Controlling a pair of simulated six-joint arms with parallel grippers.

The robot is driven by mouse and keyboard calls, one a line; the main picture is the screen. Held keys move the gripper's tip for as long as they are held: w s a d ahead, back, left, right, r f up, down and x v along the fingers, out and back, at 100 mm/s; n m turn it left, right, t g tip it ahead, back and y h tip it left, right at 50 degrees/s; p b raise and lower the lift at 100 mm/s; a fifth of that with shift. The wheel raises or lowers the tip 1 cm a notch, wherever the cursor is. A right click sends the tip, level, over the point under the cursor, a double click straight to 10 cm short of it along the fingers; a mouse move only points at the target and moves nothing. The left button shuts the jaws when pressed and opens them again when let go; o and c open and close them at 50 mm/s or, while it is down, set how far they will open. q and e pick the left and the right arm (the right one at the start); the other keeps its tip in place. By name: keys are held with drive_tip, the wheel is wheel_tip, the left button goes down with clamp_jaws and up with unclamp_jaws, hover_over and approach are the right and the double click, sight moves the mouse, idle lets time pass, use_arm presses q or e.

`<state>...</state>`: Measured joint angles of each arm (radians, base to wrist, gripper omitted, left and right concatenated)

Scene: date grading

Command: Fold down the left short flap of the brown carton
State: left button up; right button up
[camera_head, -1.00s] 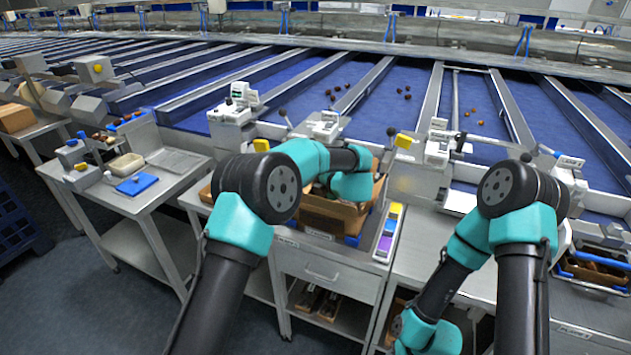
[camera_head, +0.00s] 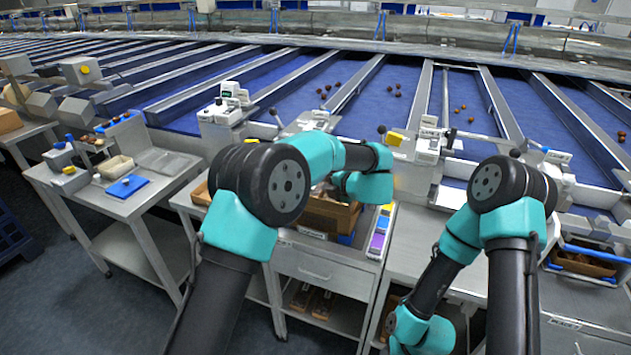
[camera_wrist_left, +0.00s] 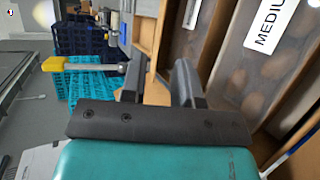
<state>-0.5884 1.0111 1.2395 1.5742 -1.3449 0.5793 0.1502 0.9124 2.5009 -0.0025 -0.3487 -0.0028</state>
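The brown carton (camera_head: 322,220) stands on the middle bench in the head view, largely hidden behind my left arm. I cannot make out its left short flap there. My left gripper shows in the left wrist view (camera_wrist_left: 160,78), with its two dark fingers apart and a gap between them. Brown board (camera_wrist_left: 146,35) shows just beyond the fingers; I cannot tell which part of the carton it is. In the head view the left fingers are hidden by the arm. My right arm hangs low at the right, and its gripper is out of view.
Packs labelled MEDIUM (camera_wrist_left: 265,45) lie right of the fingers. A coloured strip tray (camera_head: 380,233) sits beside the carton.

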use_arm(q)
drive_tip(key=v, duration=0.8)
drive_tip(key=shift+d, duration=0.15)
drive_tip(key=shift+s+r, duration=0.15)
